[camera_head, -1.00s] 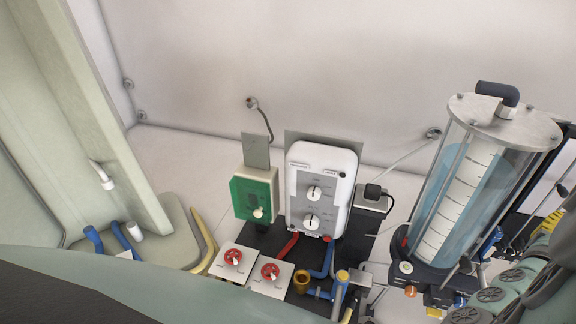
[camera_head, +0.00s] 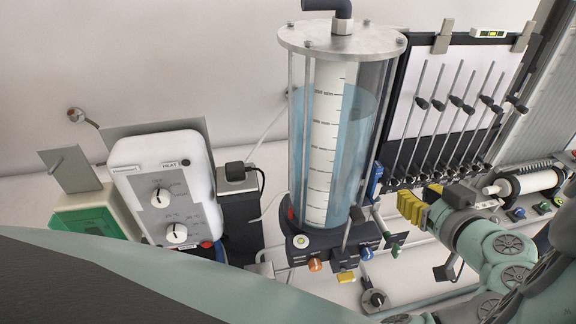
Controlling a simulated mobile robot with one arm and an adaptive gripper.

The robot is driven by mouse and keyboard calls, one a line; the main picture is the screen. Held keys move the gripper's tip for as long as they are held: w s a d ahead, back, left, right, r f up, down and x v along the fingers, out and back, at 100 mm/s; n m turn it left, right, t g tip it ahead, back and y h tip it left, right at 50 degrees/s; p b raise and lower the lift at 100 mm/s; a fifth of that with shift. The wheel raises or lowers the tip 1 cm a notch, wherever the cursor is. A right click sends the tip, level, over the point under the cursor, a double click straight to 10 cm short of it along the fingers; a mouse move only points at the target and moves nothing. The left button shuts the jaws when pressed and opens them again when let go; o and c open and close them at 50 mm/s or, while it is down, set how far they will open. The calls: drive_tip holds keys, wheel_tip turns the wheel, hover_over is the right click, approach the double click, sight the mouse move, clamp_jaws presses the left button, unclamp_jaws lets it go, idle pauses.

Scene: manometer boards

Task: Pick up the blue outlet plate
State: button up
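A small upright blue piece (camera_head: 376,180) shows just right of the clear water cylinder (camera_head: 336,140), beside its dark base. It is the most plate-like blue thing in view, but I cannot tell for sure that it is the outlet plate. My gripper (camera_head: 412,206), with yellow parts at the end of my green arm, is right of this piece and apart from it in the picture. The view is too small to tell whether its fingers are open or shut. I see nothing held in it.
A white control box (camera_head: 165,190) with two dials and a green box (camera_head: 95,215) stand at left. A black board (camera_head: 405,80) with several thin rods is behind my gripper. A horizontal white roll (camera_head: 537,181) lies at right. Valves and knobs crowd the cylinder's base.

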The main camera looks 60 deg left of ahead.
drive_tip(key=a, duration=0.1)
approach(381, 169)
drive_tip(key=w+a, duration=0.1)
drive_tip(key=a, duration=0.2)
drive_tip(key=shift+w+a+f+p, duration=0.2)
drive_tip(key=shift+w+a+f, duration=0.1)
drive_tip(key=shift+a+f, duration=0.35)
drive_tip(key=shift+w+a+f+p, duration=0.15)
drive_tip(key=shift+w+a+f, duration=0.15)
drive_tip(key=shift+a+f, duration=0.25)
drive_tip(key=shift+w+a+p, duration=0.2)
drive_tip(key=shift+a+p, duration=0.3)
drive_tip(key=shift+p, duration=0.15)
drive_tip(key=shift+p+x, duration=1.05)
drive_tip(key=shift+x, duration=0.05)
drive_tip(key=shift+p+x, duration=0.4)
drive_tip(key=shift+x, duration=0.65)
drive_tip(key=shift+c, duration=0.2)
clamp_jaws()
